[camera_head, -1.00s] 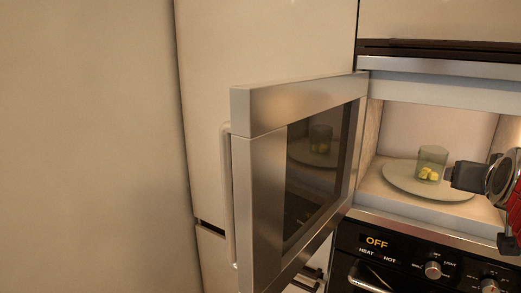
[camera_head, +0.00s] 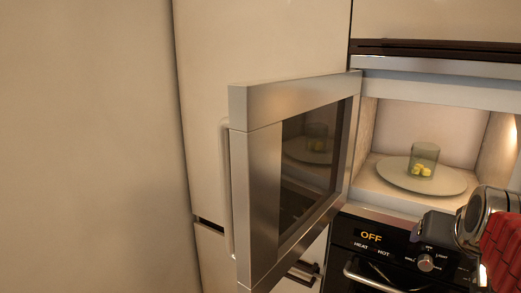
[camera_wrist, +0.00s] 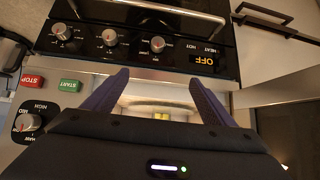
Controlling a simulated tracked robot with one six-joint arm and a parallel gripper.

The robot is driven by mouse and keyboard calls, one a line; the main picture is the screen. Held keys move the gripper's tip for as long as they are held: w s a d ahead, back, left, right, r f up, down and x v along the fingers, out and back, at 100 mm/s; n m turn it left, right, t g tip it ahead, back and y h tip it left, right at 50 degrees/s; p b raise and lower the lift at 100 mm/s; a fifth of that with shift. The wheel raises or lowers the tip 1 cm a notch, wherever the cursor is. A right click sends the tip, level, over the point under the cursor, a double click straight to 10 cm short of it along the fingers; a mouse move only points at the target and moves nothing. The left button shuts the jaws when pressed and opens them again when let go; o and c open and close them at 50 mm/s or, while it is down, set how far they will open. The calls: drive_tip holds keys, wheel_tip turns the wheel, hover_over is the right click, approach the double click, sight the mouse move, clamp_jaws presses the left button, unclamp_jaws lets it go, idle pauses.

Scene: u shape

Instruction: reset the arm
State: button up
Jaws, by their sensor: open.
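My gripper (camera_wrist: 157,90) is open in the wrist view, its two dark fingers spread apart with nothing held between them. In the head view my arm's end (camera_head: 452,225) is at the right edge, in front of and below the microwave opening. A clear greenish glass (camera_head: 423,161) with yellow pieces in it stands upright on the round plate (camera_head: 392,176) inside the lit microwave. In the wrist view the plate and glass show only partly between the fingers.
The microwave door (camera_head: 262,190) stands wide open on the left, with a long handle (camera_head: 227,190). An oven panel (camera_head: 375,238) with knobs and an OFF display sits below the microwave. START (camera_wrist: 70,86) and STOP (camera_wrist: 33,81) buttons show in the wrist view. A bare wall is at left.

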drive_tip(key=s+a+f+n+g+y, duration=0.1)
drive_tip(key=s+a+f+n, duration=0.1)
drive_tip(key=a, duration=0.5)
drive_tip(key=s+a+f+n+y, duration=0.2)
drive_tip(key=s+a+f, duration=0.2)
drive_tip(key=a+f, duration=0.2)
drive_tip(key=s+a+f+n+g+y, duration=0.1)
drive_tip(key=s+a+f+n, duration=0.1)
drive_tip(key=a, duration=0.7)
drive_tip(key=shift+s+a+f+g+y, duration=0.35)
drive_tip(key=shift+s+f, duration=0.4)
drive_tip(key=shift+f, duration=0.3)
drive_tip(key=shift+c, duration=0.5)
